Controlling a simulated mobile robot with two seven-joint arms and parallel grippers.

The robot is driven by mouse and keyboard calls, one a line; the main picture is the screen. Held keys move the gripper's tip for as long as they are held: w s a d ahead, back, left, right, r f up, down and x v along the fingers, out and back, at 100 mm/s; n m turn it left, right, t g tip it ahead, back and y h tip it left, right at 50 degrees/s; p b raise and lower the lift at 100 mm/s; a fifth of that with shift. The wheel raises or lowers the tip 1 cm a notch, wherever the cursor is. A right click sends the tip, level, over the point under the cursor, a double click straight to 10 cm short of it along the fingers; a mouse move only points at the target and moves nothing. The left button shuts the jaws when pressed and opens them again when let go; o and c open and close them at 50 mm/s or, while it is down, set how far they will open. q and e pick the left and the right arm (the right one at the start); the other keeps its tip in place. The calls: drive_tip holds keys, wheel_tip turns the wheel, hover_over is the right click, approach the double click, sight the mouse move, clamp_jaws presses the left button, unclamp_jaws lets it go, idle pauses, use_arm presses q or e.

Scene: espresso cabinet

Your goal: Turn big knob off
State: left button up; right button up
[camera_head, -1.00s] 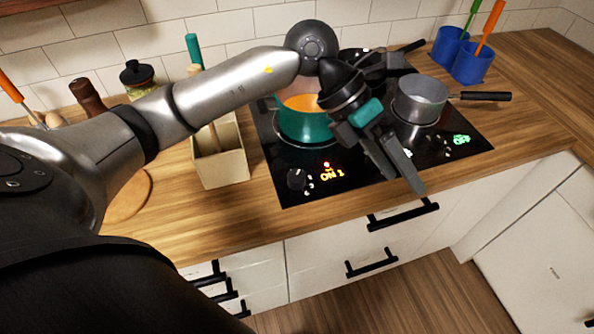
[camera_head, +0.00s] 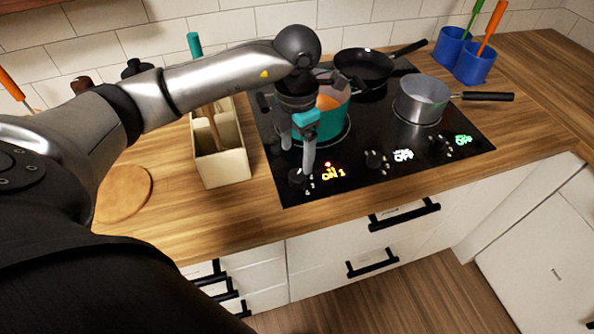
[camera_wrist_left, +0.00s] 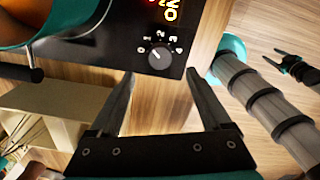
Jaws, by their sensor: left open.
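The big knob (camera_head: 298,178) is the dark round left knob at the cooktop's front edge. A lit "ON 1" display (camera_head: 333,174) is beside it. In the left wrist view the knob (camera_wrist_left: 159,57) has a number scale around it, and its white mark points toward the 1. My left gripper (camera_head: 297,153) points down above the knob, open and empty. In the left wrist view its fingertips (camera_wrist_left: 160,74) lie either side of the knob's line, apart from it.
A teal pot (camera_head: 333,110) with orange contents stands close behind my left gripper. A grey saucepan (camera_head: 423,98) and a black pan (camera_head: 364,68) are farther right. Two other knobs (camera_head: 375,160) (camera_head: 440,147) read OFF. A utensil box (camera_head: 225,166) stands left of the cooktop (camera_head: 400,172).

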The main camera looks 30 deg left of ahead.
sight(297, 175)
use_arm(q)
wheel_tip(297, 175, down, 7)
drive_tip(key=shift+f, duration=0.1)
idle(0.3)
clamp_jaws()
idle(0.5)
